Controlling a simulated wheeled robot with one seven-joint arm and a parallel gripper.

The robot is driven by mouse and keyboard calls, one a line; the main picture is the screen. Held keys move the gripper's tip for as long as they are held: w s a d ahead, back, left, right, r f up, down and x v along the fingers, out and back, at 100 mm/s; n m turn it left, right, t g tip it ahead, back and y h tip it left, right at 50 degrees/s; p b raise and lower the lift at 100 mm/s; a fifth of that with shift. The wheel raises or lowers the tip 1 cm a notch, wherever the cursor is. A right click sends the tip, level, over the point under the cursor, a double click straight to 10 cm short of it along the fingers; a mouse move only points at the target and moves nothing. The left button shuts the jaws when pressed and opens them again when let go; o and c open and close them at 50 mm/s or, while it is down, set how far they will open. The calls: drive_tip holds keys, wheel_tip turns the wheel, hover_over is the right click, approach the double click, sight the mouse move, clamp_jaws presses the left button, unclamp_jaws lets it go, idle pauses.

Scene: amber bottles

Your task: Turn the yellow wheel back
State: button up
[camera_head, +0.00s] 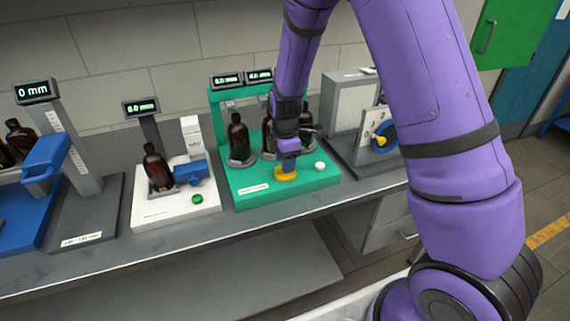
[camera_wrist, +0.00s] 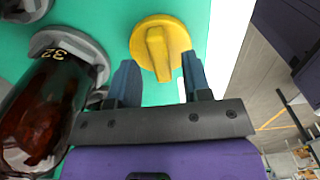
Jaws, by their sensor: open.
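The yellow wheel (camera_head: 286,176) lies at the front of the green station (camera_head: 256,200). In the wrist view it is a round yellow knob (camera_wrist: 160,46) with a raised bar across its middle. My gripper (camera_head: 289,166) is just above the wheel in the head view. In the wrist view my gripper (camera_wrist: 160,80) is open, with a blue finger on each side of the bar's lower end. I cannot tell whether the fingers touch the wheel. An amber bottle (camera_wrist: 40,110) marked 32 stands in a grey holder left of my gripper.
A white button (camera_head: 320,166) is right of the wheel. Amber bottles (camera_head: 238,137) stand behind it on the green station. A white station (camera_head: 150,207) with a green button is to the left. A grey station with a blue ring dial (camera_head: 383,136) is to the right.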

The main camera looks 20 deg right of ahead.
drive_tip(key=shift+f, duration=0.7)
clamp_jaws()
